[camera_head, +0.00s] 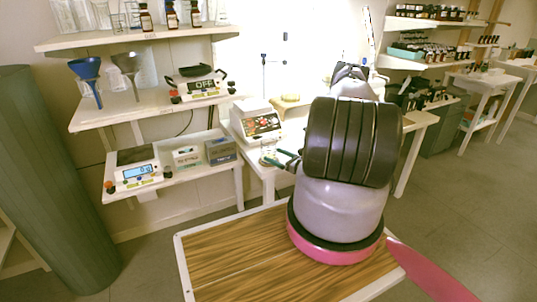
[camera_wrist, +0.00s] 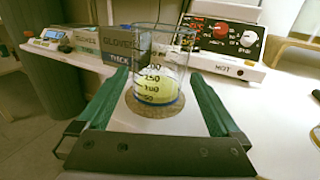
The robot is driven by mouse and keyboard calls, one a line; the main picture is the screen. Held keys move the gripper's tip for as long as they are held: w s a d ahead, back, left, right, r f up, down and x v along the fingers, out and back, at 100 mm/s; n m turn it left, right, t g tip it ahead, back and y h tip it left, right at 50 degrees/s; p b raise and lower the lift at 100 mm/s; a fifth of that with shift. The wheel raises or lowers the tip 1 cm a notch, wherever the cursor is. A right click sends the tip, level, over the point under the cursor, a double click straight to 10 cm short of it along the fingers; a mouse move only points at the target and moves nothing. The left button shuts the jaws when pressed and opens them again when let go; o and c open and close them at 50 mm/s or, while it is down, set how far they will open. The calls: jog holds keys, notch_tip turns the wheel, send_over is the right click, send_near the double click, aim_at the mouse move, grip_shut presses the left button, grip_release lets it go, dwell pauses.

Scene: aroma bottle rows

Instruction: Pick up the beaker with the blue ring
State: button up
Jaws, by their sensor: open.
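The clear beaker (camera_wrist: 158,82) has black volume marks, a pale yellow content and a blue ring around its lower part. It stands upright on a round cork mat (camera_wrist: 152,113) in the middle of the wrist view. In the head view, my gripper (camera_head: 280,160) reaches to the bench beside the hotplate, and my arm hides much of that spot.
A hotplate device (camera_wrist: 222,40) with a red display stands just behind right of the beaker. Boxes (camera_head: 220,150) and a scale (camera_head: 138,174) sit on the shelf to the left. A wooden-topped table (camera_head: 225,262) lies in front, mostly bare.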

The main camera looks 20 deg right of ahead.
aim_at(269, 152)
jog(key=x, duration=0.4)
jog(key=shift+a+r, duration=0.15)
jog(key=c, duration=1.3)
